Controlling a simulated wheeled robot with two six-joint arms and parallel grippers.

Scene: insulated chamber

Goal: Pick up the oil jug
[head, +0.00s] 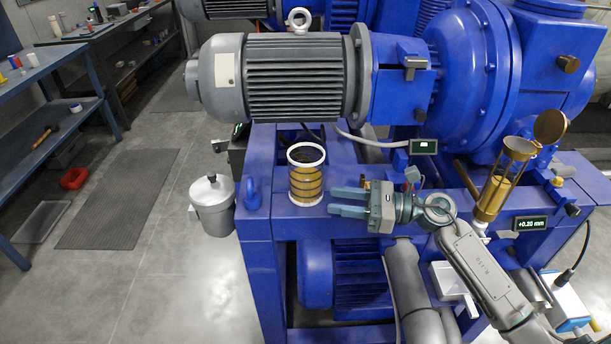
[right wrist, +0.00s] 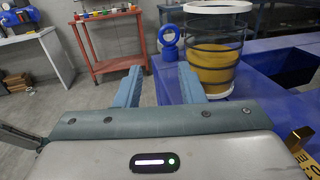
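The oil jug (head: 306,182), a clear cylinder with white rims and amber contents, stands upright on the blue machine frame, left of my right gripper (head: 332,201). In the right wrist view the jug (right wrist: 213,66) is beyond the fingers and to the right, not between them. My right gripper (right wrist: 160,70) is open and empty, its two blue-grey fingers apart. In the head view its tips point left, close to the lower right side of the jug. I cannot tell the exact gap. My left gripper is not in view.
A blue lifting eye (head: 252,195) stands on the frame left of the jug. A grey lidded pot (head: 212,205) is beside the frame. A grey motor (head: 295,78) overhangs behind the jug. A brass cup with an open lid (head: 500,185) stands at right.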

